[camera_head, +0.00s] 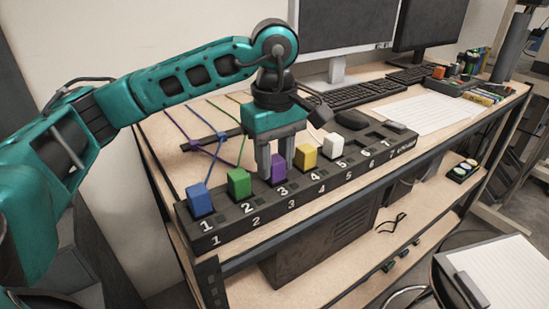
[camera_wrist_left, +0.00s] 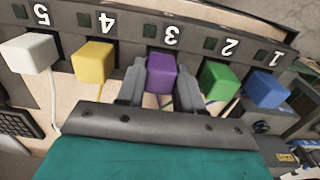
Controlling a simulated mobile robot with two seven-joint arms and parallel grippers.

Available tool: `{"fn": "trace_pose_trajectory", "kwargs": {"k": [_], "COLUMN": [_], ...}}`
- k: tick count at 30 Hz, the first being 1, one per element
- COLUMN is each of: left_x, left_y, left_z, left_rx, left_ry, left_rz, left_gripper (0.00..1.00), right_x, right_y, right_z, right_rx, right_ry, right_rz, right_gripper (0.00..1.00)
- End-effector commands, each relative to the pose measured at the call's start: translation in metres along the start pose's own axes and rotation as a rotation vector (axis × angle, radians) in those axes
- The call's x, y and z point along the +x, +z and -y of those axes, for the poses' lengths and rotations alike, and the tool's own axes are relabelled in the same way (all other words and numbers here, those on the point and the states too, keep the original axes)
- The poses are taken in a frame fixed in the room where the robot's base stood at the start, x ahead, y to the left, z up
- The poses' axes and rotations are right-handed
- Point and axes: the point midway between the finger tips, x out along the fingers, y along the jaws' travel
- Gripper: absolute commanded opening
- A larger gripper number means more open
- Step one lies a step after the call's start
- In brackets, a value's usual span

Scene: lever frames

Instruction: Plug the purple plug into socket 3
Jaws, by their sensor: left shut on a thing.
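The purple plug (camera_head: 277,170) is at socket 3 of the black socket strip (camera_head: 233,230), between the green and yellow plugs. My left gripper (camera_head: 275,168) comes down over it and is shut on it. In the left wrist view the purple plug (camera_wrist_left: 161,74) sits between the two grey fingers (camera_wrist_left: 161,88), in line with the number 3. It looks upright and seated at the strip, but its lower end is hidden, so I cannot tell how deep it sits. My right gripper is not in view.
Blue (camera_head: 200,200), green (camera_head: 239,184), yellow (camera_head: 306,157) and white (camera_head: 332,146) plugs stand at sockets 1, 2, 4 and 5. Sockets 6 and 7 look empty. Cables run behind the strip. A mouse (camera_head: 351,119), keyboard (camera_head: 352,95) and paper (camera_head: 428,114) lie farther back.

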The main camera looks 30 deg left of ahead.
Motion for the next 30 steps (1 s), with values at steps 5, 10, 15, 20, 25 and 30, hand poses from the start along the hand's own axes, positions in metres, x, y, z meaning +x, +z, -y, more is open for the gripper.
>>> {"fn": "trace_pose_trajectory", "kwargs": {"k": [5, 10, 15, 20, 25, 30], "left_x": [0.0015, 0.0012, 0.0012, 0.0012, 0.0012, 0.0013], "left_y": [0.0, 0.0, -0.0001, -0.0001, -0.0001, -0.0001], "left_z": [-0.0001, -0.0001, -0.0001, 0.0, 0.0, 0.0], "left_rx": [0.0, 0.0, 0.0, 0.0, 0.0, 0.0], "left_ry": [0.0, 0.0, 0.0, 0.0, 0.0, 0.0], "left_rz": [0.0, 0.0, 0.0, 0.0, 0.0, 0.0], "left_gripper": [0.06, 0.06, 0.45, 0.61, 0.66, 0.77], "right_x": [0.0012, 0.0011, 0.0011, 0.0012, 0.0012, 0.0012], "right_y": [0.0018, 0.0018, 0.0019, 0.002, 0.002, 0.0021], "right_z": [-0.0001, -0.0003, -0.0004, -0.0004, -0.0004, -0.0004], "right_rx": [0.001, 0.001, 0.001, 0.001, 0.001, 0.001], "right_ry": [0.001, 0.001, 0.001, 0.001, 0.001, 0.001], "right_rz": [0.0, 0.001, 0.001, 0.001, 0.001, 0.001], "right_gripper": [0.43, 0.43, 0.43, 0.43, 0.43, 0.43]}}
